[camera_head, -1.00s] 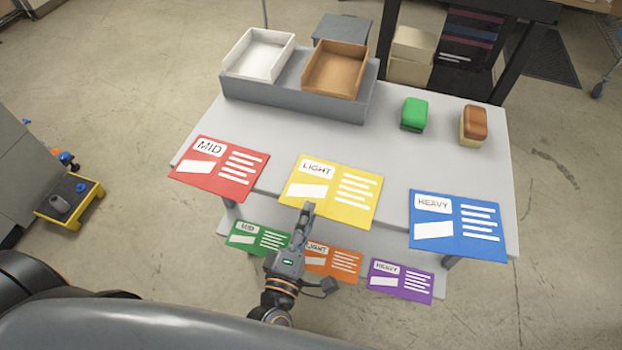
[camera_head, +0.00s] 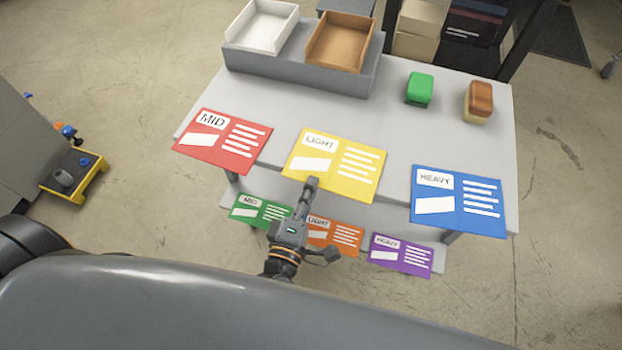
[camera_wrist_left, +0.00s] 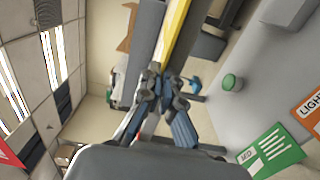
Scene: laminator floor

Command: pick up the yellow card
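The yellow card (camera_head: 334,165), marked LIGHT, lies at the front edge of the grey table's upper top, between the red card (camera_head: 222,141) and the blue card (camera_head: 458,201). My left gripper (camera_head: 312,183) is at the yellow card's front edge, left of its middle. In the left wrist view the card shows nearly edge-on as a yellow strip (camera_wrist_left: 178,30). The left fingertips (camera_wrist_left: 157,82) are close together at the near end of this strip and look shut on it; the contact itself is small and partly hidden. My right gripper is out of view.
A lower shelf holds green (camera_head: 262,212), orange (camera_head: 335,236) and purple (camera_head: 400,255) cards. White (camera_head: 262,27) and brown (camera_head: 340,42) trays stand on a grey riser at the back. Green (camera_head: 419,89) and brown-topped (camera_head: 478,101) blocks stand at the right.

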